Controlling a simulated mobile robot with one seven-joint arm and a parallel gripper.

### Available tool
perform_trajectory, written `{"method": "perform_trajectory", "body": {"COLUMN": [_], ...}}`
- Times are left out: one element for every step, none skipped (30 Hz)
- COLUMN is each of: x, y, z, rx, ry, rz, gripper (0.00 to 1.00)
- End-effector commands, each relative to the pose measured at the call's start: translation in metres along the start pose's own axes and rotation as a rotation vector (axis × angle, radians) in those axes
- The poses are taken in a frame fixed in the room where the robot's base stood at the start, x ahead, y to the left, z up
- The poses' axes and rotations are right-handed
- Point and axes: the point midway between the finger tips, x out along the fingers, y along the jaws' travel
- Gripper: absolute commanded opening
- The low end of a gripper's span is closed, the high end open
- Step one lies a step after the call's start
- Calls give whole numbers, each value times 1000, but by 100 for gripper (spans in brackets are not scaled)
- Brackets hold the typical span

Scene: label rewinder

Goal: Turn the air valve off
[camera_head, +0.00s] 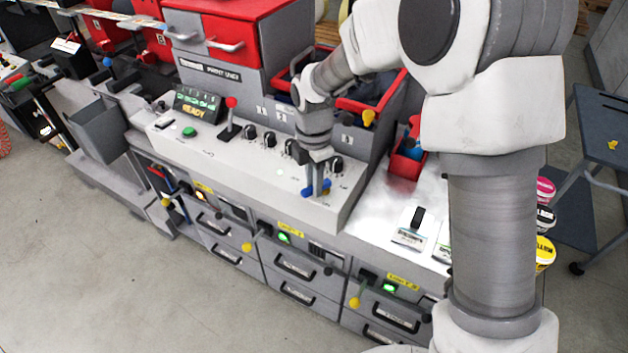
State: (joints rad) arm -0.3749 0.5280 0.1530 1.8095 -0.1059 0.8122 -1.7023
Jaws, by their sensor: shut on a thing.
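A blue handle (308,192), which looks like the air valve, sits near the front right corner of the light grey control panel (250,172). My gripper (318,184) points down at it from above, with its fingers shut on it. Blue shows on both sides of the fingers; they hide its middle. The valve's exact angle is hard to tell at this size.
Several black knobs (269,139), a red-topped lever (231,103) and a green button (189,132) are on the panel left of my gripper. A lit display (196,106) reads READY. Grey drawers (296,265) with yellow-ended levers (247,246) are below. A red bin (405,165) is to the right.

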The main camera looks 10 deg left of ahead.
Motion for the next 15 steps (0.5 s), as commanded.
{"method": "perform_trajectory", "body": {"x": [0,0,0,0,0,0,0,0,0,0,0,0,0,0,1], "y": [0,0,0,0,1,1,1,1,2,2,3,4,4,5,6], "z": [0,0,0,0,0,0,0,0,0,0,0,1,1,1,1], "rx": [0,2,4,8,12,19,26,35,51,63,78,100,120,140,169], "ry": [0,0,0,0,0,0,0,0,0,0,0,0,0,0,0], "rz": [0,0,1,1,1,1,1,1,1,1,1,1,1,1,2], "gripper": [0,0,0,0,0,0,0,0,0,0,0,0,0,0,0]}}
